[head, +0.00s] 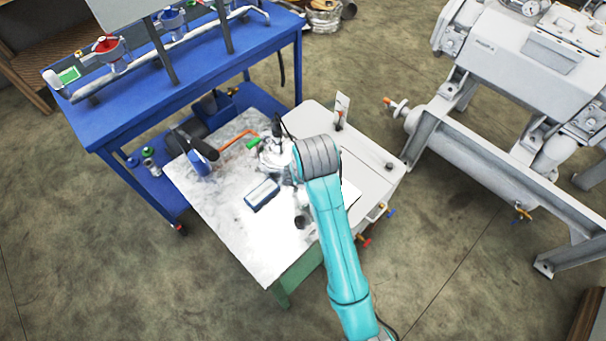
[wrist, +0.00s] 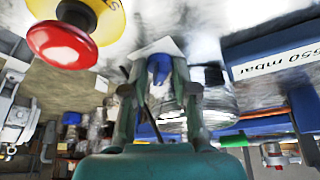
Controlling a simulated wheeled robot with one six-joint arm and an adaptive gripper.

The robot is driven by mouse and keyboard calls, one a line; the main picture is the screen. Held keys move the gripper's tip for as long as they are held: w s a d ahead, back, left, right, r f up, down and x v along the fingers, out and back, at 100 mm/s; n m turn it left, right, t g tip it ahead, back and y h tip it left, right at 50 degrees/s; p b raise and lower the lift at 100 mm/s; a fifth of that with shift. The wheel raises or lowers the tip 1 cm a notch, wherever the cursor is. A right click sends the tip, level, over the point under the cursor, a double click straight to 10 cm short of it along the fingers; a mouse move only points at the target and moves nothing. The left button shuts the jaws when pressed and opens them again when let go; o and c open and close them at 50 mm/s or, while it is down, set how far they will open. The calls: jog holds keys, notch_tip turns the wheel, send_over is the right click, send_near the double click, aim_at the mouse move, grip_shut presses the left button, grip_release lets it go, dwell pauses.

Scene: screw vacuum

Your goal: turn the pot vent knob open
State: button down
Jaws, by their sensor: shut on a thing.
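In the wrist view my gripper (wrist: 158,85) points away from the camera and its two fingers are closed on a small blue knob (wrist: 158,68), which seems to be the pot vent knob. A shiny round metal body, apparently the pot (wrist: 218,103), shows just right of the fingers. In the head view the pot (head: 272,156) stands on the worktable beside the end of my arm. The wrist of the arm hides my gripper and the knob there. The knob's angle cannot be told.
A red and yellow push button (wrist: 62,45) is close at upper left in the wrist view. The white tabletop (head: 222,205) holds a blue-grey box (head: 262,195) and an orange tube (head: 237,139). A blue bench (head: 130,125) stands behind.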

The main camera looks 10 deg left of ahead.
jog(key=c, duration=0.9)
grip_release()
jog(key=v, duration=0.7)
jog(key=shift+r, duration=0.2)
